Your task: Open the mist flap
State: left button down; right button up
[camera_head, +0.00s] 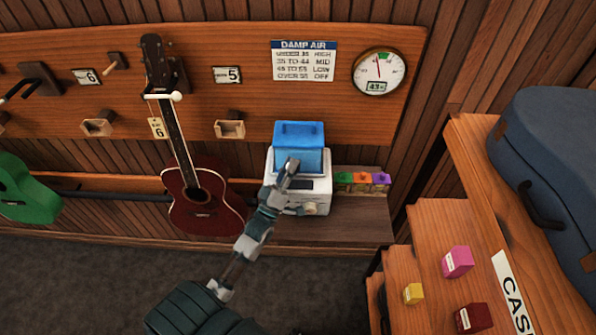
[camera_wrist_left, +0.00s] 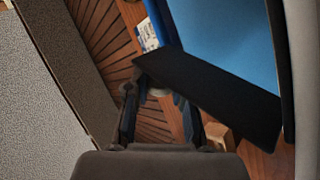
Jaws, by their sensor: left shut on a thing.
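A white mist machine (camera_head: 316,187) with a blue tank (camera_head: 299,134) stands on a low wooden shelf against the wall. My left gripper (camera_head: 290,168) reaches up to the front of the blue part and covers some of it. In the left wrist view, a dark flat flap (camera_wrist_left: 215,95) slants across the blue surface (camera_wrist_left: 222,35). The fingers of my left gripper (camera_wrist_left: 158,105) are at its left end and shut on it; the exact contact is partly hidden. A round knob (camera_head: 311,208) is on the machine's lower front. My right gripper is not in view.
A dark red ukulele (camera_head: 200,200) hangs close to the left of the machine. Small coloured blocks (camera_head: 361,180) sit at its right. A stepped wooden stand (camera_head: 430,250) with a blue case (camera_head: 560,170) is at the right. A humidity dial (camera_head: 378,72) is on the wall.

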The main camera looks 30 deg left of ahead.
pick_arm(q)
jog(key=a+n+y, duration=0.1)
jog(key=n+y, duration=0.1)
jog(key=s+n+y+b, duration=0.1)
jog(key=n+y, duration=0.1)
jog(key=a+n+y, duration=0.1)
jog(key=n+y, duration=0.1)
jog(key=n, duration=0.1)
jog(key=shift+s+a+r+y, duration=0.15)
jog(key=shift+s+a+y, duration=0.1)
jog(key=shift+a+y, duration=0.05)
jog(key=shift+s+a+f+n+g+y+b, duration=0.1)
jog(key=shift+s+a+n+g+y+b, duration=0.25)
jog(key=shift+n+y, duration=1)
jog(key=shift+s+a+f+n+g+y+b, duration=0.15)
jog(key=shift+a+n+g+y, duration=0.4)
jog(key=shift+n+y, duration=0.85)
jog(key=shift+s+a+n+g+y+b, duration=0.3)
jog(key=shift+n+g+y, duration=0.2)
jog(key=shift+n+y, duration=0.85)
jog(key=shift+a+n, duration=0.1)
jog(key=shift+n, duration=0.4)
jog(key=shift+h, duration=0.3)
jog(key=c, duration=1)
grip_release()
jog(key=shift+o, duration=0.2)
jog(key=v, duration=1.2)
